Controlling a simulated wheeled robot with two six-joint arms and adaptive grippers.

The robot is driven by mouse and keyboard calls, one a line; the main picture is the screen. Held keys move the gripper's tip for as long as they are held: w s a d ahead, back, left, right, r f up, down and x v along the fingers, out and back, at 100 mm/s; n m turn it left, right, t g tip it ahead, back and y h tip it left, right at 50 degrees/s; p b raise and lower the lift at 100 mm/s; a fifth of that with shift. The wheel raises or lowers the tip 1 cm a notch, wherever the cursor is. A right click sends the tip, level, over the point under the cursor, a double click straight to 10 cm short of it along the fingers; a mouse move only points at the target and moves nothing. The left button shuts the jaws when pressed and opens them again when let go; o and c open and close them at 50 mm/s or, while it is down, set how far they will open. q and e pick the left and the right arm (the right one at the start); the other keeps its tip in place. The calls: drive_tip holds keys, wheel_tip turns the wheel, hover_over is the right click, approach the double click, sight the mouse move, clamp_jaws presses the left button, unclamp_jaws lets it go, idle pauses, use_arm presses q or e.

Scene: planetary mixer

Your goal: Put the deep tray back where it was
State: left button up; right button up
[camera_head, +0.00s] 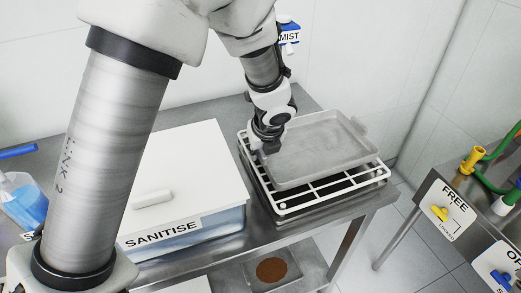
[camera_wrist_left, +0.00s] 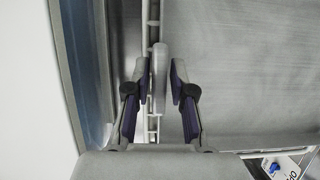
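The deep tray (camera_head: 322,148), a grey metal tray, lies over a white wire rack (camera_head: 345,188) at the right end of the steel table. I cannot tell whether its whole underside touches the rack. My left gripper (camera_head: 264,148) is at the tray's left edge. In the left wrist view, the fingers of this gripper (camera_wrist_left: 160,85) stand on either side of the tray's rim (camera_wrist_left: 159,100), with narrow gaps showing, so it looks open around the rim. The tray floor (camera_wrist_left: 240,70) fills the right of that view. My right gripper is not in view.
A white-lidded tub (camera_head: 185,170) labelled SANITISE stands left of the rack. A lower shelf holds a container with brown contents (camera_head: 271,270).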

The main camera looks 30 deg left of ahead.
use_arm(q)
drive_tip(key=shift+r, duration=0.2)
drive_tip(key=p+v, duration=0.5)
drive_tip(key=v, duration=0.7)
